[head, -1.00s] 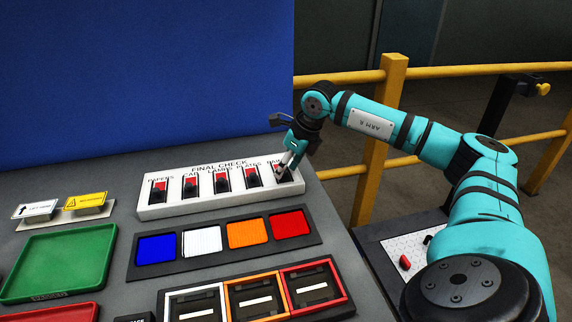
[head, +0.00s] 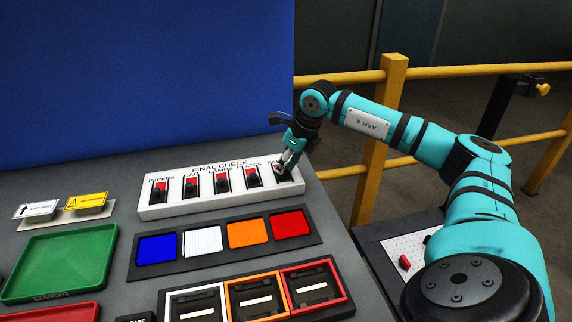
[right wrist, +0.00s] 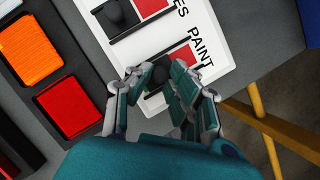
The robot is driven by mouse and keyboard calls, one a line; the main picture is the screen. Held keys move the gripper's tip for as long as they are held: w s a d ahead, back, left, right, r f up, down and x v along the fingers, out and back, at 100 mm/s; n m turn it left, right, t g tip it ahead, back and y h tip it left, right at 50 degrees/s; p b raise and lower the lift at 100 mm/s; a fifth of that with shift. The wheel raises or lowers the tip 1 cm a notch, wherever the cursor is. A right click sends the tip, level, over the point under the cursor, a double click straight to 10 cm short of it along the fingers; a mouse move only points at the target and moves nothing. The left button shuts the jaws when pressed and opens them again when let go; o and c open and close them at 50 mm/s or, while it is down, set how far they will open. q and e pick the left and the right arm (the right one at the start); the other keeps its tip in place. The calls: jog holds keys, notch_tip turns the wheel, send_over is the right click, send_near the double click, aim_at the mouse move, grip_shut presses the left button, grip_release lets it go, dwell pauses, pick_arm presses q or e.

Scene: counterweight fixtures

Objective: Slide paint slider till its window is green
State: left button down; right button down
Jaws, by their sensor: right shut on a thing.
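The final check panel (head: 215,200) is a white box with a row of black-knobbed sliders and red windows. The paint slider is the rightmost one. In the right wrist view its window (right wrist: 181,56) shows red beside the word PAINT, and its dark round knob (right wrist: 158,77) is between my fingers. A small hint of green shows by the knob, partly hidden by a finger. My right gripper (head: 284,167) is shut on this knob; it also shows in the right wrist view (right wrist: 157,73). My left gripper is not in view.
The neighbouring slider (head: 252,178) stands close on the left, with its window red. Blue, white, orange and red pads lie in a black tray (head: 310,241) in front. A green tray (head: 62,262) is at left. A yellow railing (head: 395,130) stands behind my right arm.

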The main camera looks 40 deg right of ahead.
jog(key=w+d, duration=0.1)
jog(key=w+d+p, duration=0.1)
jog(key=w, duration=0.1)
jog(key=shift+w+r, duration=0.1)
jog(key=shift+w, duration=0.1)
jog(key=shift+r, duration=0.1)
jog(key=c, duration=1.5)
grip_release()
jog(key=shift+o, duration=1.4)
jog(key=v, duration=1.1)
jog(key=shift+s+r, duration=0.2)
jog(key=shift+r, duration=0.1)
jog(key=shift+d, duration=0.15)
